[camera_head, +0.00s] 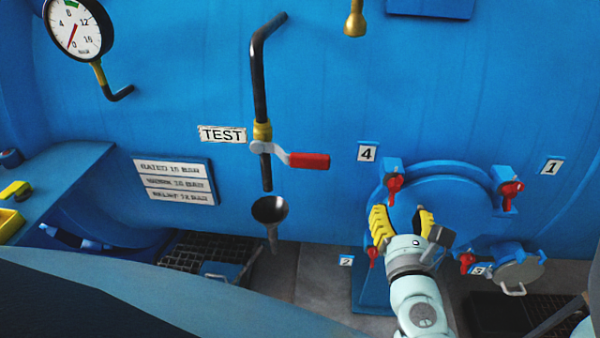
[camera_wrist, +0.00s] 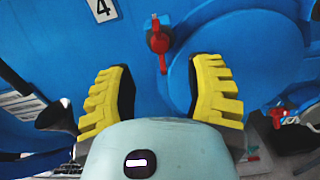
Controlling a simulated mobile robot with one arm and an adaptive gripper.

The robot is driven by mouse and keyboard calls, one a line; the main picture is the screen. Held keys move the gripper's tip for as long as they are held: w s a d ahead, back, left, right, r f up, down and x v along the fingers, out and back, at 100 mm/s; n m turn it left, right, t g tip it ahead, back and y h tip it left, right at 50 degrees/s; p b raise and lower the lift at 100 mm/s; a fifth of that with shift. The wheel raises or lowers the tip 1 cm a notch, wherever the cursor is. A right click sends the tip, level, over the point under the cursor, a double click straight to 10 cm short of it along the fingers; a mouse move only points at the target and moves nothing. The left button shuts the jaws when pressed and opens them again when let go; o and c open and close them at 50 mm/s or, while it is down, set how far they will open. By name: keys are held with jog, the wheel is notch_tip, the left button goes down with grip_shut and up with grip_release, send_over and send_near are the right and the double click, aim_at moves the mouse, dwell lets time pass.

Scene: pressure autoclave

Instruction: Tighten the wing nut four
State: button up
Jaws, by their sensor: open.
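Wing nut four, a red wing nut (camera_head: 394,187), sits at the upper left of the round blue door (camera_head: 455,205), just below the label with the number 4 (camera_head: 368,153). In the wrist view the red wing nut (camera_wrist: 159,42) is ahead of my gripper (camera_wrist: 162,75), between and beyond its fingertips, and the label 4 (camera_wrist: 102,8) is at the upper left. My gripper (camera_head: 402,212) has yellow ridged fingers. It is open and empty in front of the door's left part, below the wing nut and apart from it.
Other red wing nuts sit at the door's upper right (camera_head: 511,192), lower left (camera_head: 373,256) and lower right (camera_head: 467,262). A test valve with a red handle (camera_head: 308,160) and a black funnel (camera_head: 270,210) are to the left. A small round hatch (camera_head: 519,272) is at the lower right.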

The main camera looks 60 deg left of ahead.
aim_at(394, 187)
jog(key=p+x, duration=0.1)
jog(key=x, duration=0.6)
jog(key=shift+w+a+r+p, duration=0.15)
jog(key=shift+w+p, duration=0.1)
jog(key=shift+p, duration=0.15)
jog(key=shift+w+a+f, duration=0.2)
jog(key=shift+a, duration=0.15)
jog(key=shift+o, duration=0.3)
grip_shut()
